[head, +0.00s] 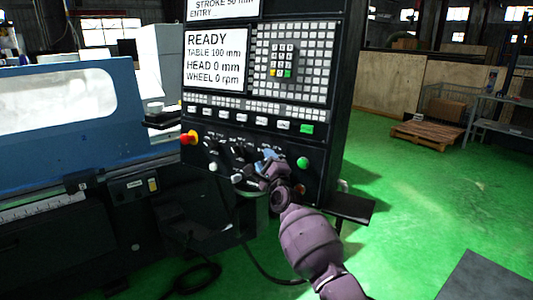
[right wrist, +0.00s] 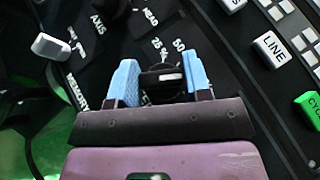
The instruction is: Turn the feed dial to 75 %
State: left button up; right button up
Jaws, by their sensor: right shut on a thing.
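The feed dial (right wrist: 163,82) is a black knob with a white mark on the control panel, seen in the right wrist view. The labels 25 and 50 show just beyond it; its other labels are hidden. My right gripper (right wrist: 160,66) has its blue fingers on both sides of the knob, shut on it. In the head view my right gripper (head: 268,157) is at the lower right of the panel and hides the dial. My left gripper is not in view.
A white lever switch (right wrist: 51,47) and the LINE button (right wrist: 271,49) are near the gripper. In the head view a red emergency stop (head: 189,138) is to the left, and a green button (head: 302,162) is just right of the gripper. The screen (head: 214,60) reads READY.

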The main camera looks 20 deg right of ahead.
jog(key=shift+r+n+g+y+p, duration=0.1)
jog(key=shift+n+g+y+p, duration=0.2)
jog(key=shift+n+g+p, duration=0.4)
jog(key=o, duration=0.9)
jog(key=s+f, duration=0.2)
jog(key=s, duration=0.8)
jog(key=shift+s+d+p, duration=0.3)
jog(key=shift+d+p, duration=0.05)
jog(key=shift+d, duration=0.1)
